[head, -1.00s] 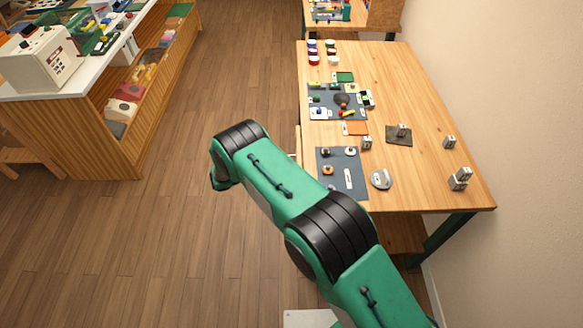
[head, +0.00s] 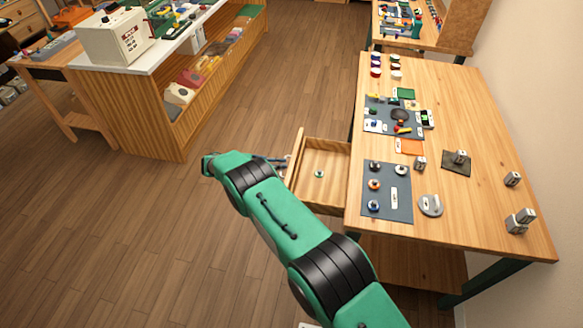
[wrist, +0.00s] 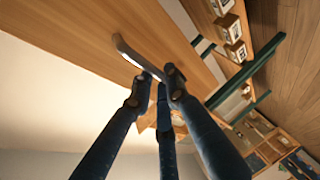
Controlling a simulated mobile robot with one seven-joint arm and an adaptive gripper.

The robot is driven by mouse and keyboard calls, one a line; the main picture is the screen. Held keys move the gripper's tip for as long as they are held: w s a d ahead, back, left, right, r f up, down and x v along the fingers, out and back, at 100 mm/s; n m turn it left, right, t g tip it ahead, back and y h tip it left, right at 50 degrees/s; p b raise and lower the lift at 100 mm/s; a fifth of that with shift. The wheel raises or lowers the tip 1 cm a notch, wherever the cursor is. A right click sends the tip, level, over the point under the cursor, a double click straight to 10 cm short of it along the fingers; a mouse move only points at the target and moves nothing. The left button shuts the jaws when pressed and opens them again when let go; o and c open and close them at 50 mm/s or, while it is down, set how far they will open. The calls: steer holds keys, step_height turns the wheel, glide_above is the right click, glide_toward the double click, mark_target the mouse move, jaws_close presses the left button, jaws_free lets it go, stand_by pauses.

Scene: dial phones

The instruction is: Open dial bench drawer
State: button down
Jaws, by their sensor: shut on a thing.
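The wooden drawer (head: 322,192) of the bench (head: 468,165) stands pulled out on the bench's left side in the head view. Its inside shows, with one small green and white round piece (head: 319,174) in it. In the wrist view the drawer's wooden front (wrist: 85,30) has a curved metal handle (wrist: 128,50). My gripper (wrist: 160,75) is shut on one end of this handle. In the head view my gripper (head: 275,162) is at the drawer's outer front, partly hidden by my green arm.
Dial parts lie on grey mats (head: 390,207) on the bench top, with metal blocks at its right. A white-topped counter (head: 165,50) with shelves stands at the left. Wooden floor (head: 130,230) is clear between the counter and the drawer.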

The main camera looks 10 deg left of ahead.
steer(key=shift+a+f, duration=0.15)
steer(key=shift+a, duration=1.85)
steer(key=c, duration=1.7)
jaws_free()
steer(key=shift+o, duration=0.2)
steer(key=shift+a, duration=0.1)
steer(key=v, duration=1.2)
